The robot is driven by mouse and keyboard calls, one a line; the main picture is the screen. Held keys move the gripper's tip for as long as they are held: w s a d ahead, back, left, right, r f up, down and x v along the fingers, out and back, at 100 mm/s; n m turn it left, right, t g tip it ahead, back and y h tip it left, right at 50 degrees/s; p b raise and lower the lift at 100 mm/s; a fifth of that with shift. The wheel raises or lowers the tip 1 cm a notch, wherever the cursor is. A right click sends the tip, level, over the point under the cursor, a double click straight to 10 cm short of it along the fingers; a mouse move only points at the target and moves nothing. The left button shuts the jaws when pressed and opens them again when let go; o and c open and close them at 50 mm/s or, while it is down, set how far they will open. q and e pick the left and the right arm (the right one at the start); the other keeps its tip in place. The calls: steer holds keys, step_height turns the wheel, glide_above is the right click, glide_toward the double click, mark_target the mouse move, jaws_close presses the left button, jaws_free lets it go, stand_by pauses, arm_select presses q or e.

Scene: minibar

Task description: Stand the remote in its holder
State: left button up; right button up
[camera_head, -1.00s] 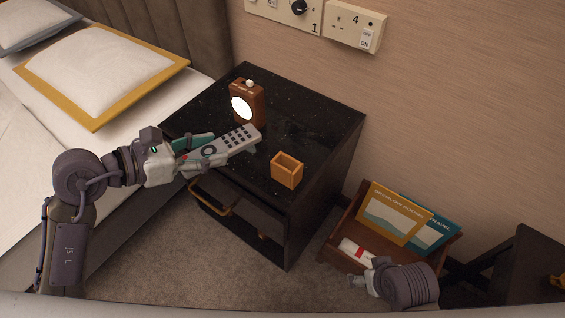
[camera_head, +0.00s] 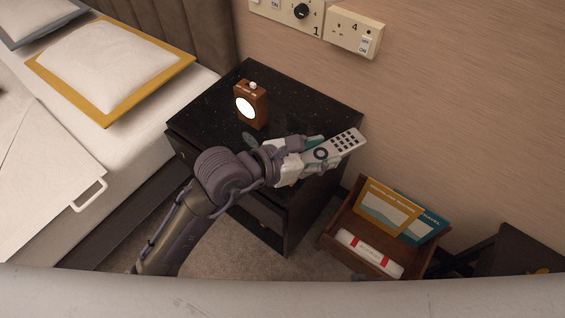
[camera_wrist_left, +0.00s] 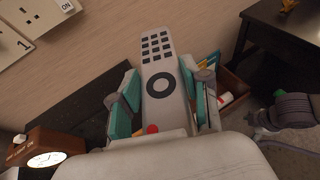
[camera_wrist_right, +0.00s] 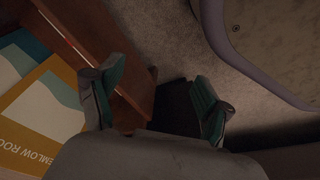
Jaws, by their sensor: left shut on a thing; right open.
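The remote (camera_head: 335,147) is light grey with dark buttons. My left gripper (camera_head: 312,150) is shut on its lower end and holds it above the right side of the black nightstand (camera_head: 212,128). In the left wrist view the remote (camera_wrist_left: 160,70) points away between the two teal-padded fingers, its buttons facing the camera. The small orange-brown holder is not visible now; my left arm and gripper cover that part of the nightstand top. My right gripper (camera_wrist_right: 155,95) is open and empty in the right wrist view, near a wooden rack. It is not visible in the head view.
A wooden alarm clock (camera_head: 251,104) stands on the nightstand. A wooden rack (camera_head: 341,222) with brochures (camera_head: 392,208) and a white-and-red packet (camera_head: 368,253) is on the floor to the right. Wall sockets (camera_head: 353,32) are above. The bed is at the left.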

arm_select(q)
steer(key=w+a+f+b, duration=0.1)
steer(key=a+f, duration=0.1)
steer(key=f, duration=0.1)
steer(key=w+a+f+b, duration=0.1)
steer(key=w+a+f, duration=0.1)
steer(key=a+f, duration=0.1)
steer(key=w+a+f+b, duration=0.1)
steer(key=w+a+f, duration=0.1)
steer(key=a+f, duration=0.1)
steer(key=shift+w+a+f, duration=0.1)
steer(key=shift+a+f, duration=0.15)
steer(key=shift+f, duration=0.2)
arm_select(e)
steer(key=w+r, duration=0.4)
steer(key=r, duration=0.7)
steer(key=shift+a+r+t, duration=0.25)
steer(key=shift+r+t, duration=0.1)
steer(key=shift+t, duration=0.05)
steer(key=shift+w, duration=0.1)
arm_select(q)
steer(key=shift+f+b, duration=0.4)
arm_select(e)
steer(key=shift+r, duration=0.6)
arm_select(q)
steer(key=o, duration=1.2)
arm_select(e)
steer(key=shift+w+r, duration=0.1)
steer(key=shift+r, duration=0.2)
